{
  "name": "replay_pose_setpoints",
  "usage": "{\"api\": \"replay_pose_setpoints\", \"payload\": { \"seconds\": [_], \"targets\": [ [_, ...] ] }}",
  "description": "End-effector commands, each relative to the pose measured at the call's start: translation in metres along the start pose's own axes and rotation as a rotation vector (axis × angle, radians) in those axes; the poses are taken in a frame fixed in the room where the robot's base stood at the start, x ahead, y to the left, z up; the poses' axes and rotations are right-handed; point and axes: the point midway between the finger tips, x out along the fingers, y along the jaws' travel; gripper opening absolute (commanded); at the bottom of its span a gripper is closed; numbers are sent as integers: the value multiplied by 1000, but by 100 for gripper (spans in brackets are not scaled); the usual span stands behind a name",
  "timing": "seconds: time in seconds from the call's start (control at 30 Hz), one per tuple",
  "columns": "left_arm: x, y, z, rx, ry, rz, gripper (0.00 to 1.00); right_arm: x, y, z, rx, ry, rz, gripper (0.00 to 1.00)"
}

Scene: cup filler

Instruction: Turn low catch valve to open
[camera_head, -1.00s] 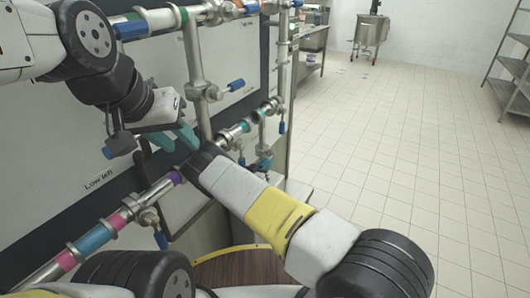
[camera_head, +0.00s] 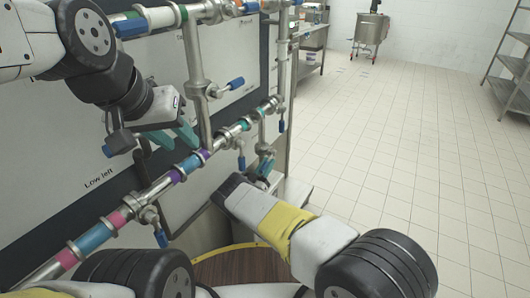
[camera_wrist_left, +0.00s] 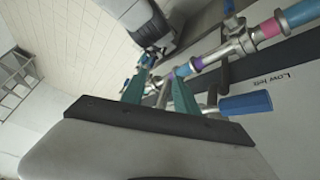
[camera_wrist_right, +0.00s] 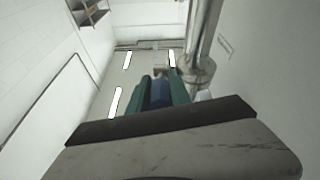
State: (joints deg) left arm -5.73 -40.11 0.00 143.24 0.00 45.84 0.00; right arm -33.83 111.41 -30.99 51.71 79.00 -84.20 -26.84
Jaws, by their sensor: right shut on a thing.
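In the right wrist view my right gripper (camera_wrist_right: 161,78) is shut on a blue valve handle (camera_wrist_right: 160,94), which lies between its teal fingers beside an upright steel pipe (camera_wrist_right: 200,72). In the head view my right gripper (camera_head: 230,188) is below the lower pipe; its fingertips are mostly hidden, and I cannot read which valve label belongs to the handle. My left gripper (camera_head: 182,144) is open and empty above the purple-banded pipe (camera_head: 190,163). The left wrist view shows its two teal fingers apart (camera_wrist_left: 160,78).
A panel marked "Low left" (camera_head: 60,205) lies behind the pipes. Other blue handles hang nearby, one at the lower left (camera_head: 160,238) and one at the upper pipe (camera_head: 236,83). A round wooden top (camera_head: 235,268) is below.

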Motion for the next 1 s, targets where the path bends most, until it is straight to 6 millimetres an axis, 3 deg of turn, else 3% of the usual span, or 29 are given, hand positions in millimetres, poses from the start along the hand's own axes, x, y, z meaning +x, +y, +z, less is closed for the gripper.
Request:
{"api": "replay_pose_setpoints", "payload": {
  "seconds": [0.4, 0.6, 0.63, 0.77, 1.0],
  "targets": [
    [0, 0, 0, 0, 0, 0, 36, 0, -1, 0, 3, 23, 3, 0],
    [5, 2, -4, -2, -19, 4, 0, 0, -1, 0, 3, 23, 4, 0],
    [7, 3, -6, -3, -28, 5, 0, 0, -1, 0, 3, 23, 4, 0],
    [24, 9, -17, -9, -89, 11, 0, 0, -1, 0, 3, 23, 4, 0],
    [73, 27, -49, -58, -220, 4, 0, 0, -1, 0, 3, 23, 4, 0]
  ]
}}
